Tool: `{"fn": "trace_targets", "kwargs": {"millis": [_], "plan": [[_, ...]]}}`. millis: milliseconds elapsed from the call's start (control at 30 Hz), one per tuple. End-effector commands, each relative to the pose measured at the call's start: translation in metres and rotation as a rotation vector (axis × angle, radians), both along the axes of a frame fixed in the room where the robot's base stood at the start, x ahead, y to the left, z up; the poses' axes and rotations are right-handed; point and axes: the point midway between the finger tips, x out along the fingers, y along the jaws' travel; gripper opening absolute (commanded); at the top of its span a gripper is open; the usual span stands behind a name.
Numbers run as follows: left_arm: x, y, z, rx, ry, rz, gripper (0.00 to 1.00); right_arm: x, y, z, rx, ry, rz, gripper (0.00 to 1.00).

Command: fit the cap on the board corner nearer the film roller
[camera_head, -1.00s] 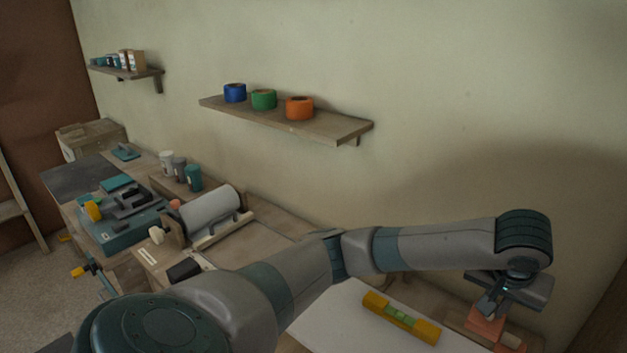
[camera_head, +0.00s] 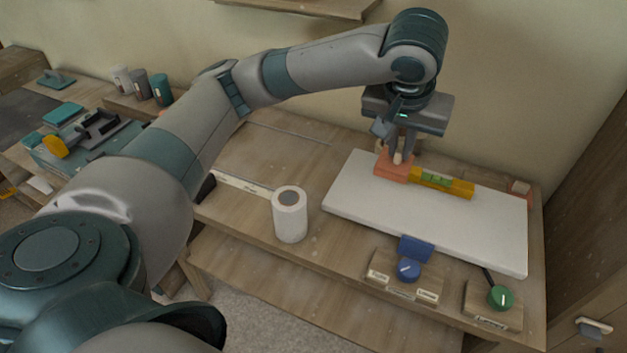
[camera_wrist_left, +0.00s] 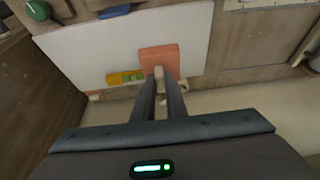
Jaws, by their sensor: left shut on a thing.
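My left gripper (camera_head: 402,158) is shut on the pale knob of a salmon-coloured cap (camera_head: 386,173). It holds the cap over the far edge of the white board (camera_head: 440,222), toward the far-left corner. I cannot tell whether cap and board touch. In the left wrist view, the fingers (camera_wrist_left: 162,88) pinch the knob and the cap (camera_wrist_left: 160,57) lies over the board (camera_wrist_left: 85,50), inward of its right end. A second salmon piece with a pale top (camera_head: 520,188) sits by the far-right corner. The film roller is hidden behind my arm in the head view. My right gripper is out of view.
A yellow level (camera_head: 455,188) lies on the board just right of the cap. A white roll (camera_head: 290,215) stands left of the board. A blue knob (camera_head: 408,269) and a green knob (camera_head: 501,297) are along the front edge. The wall rises close behind.

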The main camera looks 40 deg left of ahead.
Motion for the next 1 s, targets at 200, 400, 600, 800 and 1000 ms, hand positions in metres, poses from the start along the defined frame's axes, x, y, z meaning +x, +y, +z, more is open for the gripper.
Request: {"fn": "trace_targets", "kwargs": {"millis": [200,400,600,800,1000], "plan": [[0.000,0.000,0.000,0.000,0.000,0.000,0.00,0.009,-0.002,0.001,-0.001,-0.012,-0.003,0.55],[-0.001,0.002,-0.001,0.001,0.000,0.001,0.00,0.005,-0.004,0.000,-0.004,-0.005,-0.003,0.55],[-0.009,0.017,-0.011,0.000,0.002,0.002,0.00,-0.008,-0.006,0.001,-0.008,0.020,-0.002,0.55],[-0.026,0.045,-0.028,0.003,0.003,0.004,0.00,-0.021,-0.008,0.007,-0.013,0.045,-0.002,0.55],[-0.042,0.074,-0.049,0.003,0.003,0.006,0.00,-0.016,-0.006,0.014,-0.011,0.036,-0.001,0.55]]}}
